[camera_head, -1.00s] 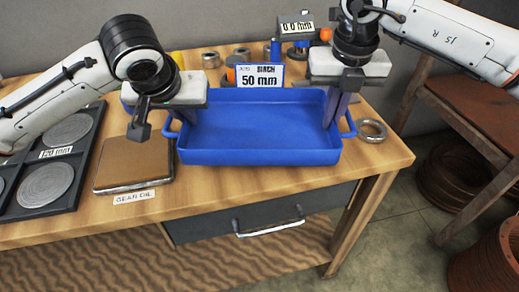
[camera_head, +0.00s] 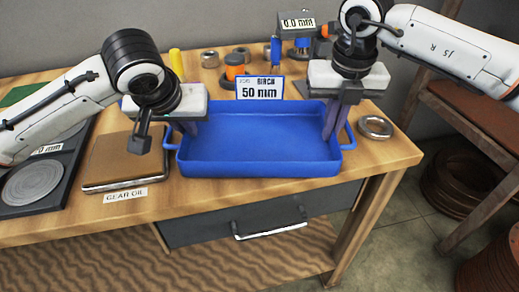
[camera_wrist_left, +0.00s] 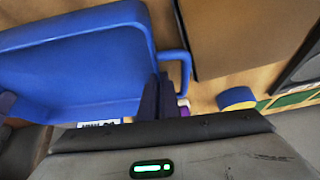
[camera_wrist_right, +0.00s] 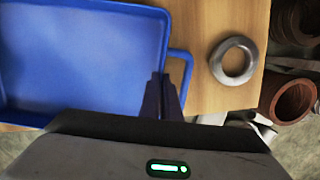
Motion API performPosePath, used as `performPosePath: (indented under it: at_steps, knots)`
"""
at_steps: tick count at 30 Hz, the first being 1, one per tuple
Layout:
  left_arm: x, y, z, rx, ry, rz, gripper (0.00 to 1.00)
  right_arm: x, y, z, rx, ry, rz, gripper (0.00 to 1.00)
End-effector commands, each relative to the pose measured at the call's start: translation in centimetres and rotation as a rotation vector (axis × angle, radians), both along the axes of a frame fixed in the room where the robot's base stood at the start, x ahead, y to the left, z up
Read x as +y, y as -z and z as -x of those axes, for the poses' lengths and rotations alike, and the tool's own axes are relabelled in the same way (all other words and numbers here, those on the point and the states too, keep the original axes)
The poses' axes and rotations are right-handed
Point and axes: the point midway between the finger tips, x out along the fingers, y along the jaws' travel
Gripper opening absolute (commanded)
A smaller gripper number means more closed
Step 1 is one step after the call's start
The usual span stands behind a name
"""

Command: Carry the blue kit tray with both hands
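The blue kit tray (camera_head: 260,170) stands near the front of the wooden workbench, with a "BIRCH 50 mm" card (camera_head: 260,88) at its back edge. My left gripper (camera_head: 182,128) is at its left side; in the left wrist view the fingers (camera_wrist_left: 159,92) are close together at the tray's side wall, beside the handle loop. My right gripper (camera_head: 332,122) is at its right side; in the right wrist view its fingers (camera_wrist_right: 160,94) are likewise close together at the wall and handle. The tray looks empty. Whether its underside touches the bench is unclear.
A brown-topped plate (camera_head: 125,160) with a "GEAR OIL" label lies left of the tray, beside a dark rack of discs (camera_head: 35,185). A metal ring (camera_head: 375,127) lies right of the tray. Several small parts stand behind it.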

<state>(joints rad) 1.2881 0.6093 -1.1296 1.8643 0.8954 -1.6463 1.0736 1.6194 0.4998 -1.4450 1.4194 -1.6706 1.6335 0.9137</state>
Motion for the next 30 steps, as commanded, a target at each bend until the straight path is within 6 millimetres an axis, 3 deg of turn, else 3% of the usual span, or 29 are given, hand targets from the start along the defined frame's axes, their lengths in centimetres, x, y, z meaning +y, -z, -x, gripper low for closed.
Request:
performPosePath:
  at_steps: [2, 3, 6, 17, 30]
  knots:
    - [0.1, 0.9, -0.1, -0.002, -0.004, 0.0, 0.0, 0.0, 0.9, 0.0, -0.001, 0.0, -0.001, 0.0]
    - [0.1, 0.5, 0.0, -0.001, -0.004, -0.001, 0.1, 0.0, 0.4, 0.0, 0.0, 0.0, -0.001, 0.1]
    - [0.1, 0.4, 0.0, 0.0, -0.003, -0.001, 0.22, 0.0, 0.4, 0.0, 0.0, 0.0, 0.0, 0.22]
    - [0.0, -0.1, 0.3, -0.001, 0.0, 0.0, 0.22, 0.0, 0.4, 0.0, 0.0, 0.0, 0.0, 0.22]
    - [0.0, -7.3, 4.8, -0.004, 0.001, 0.0, 0.22, 0.0, 0.4, 0.0, 0.0, 0.0, 0.0, 0.22]
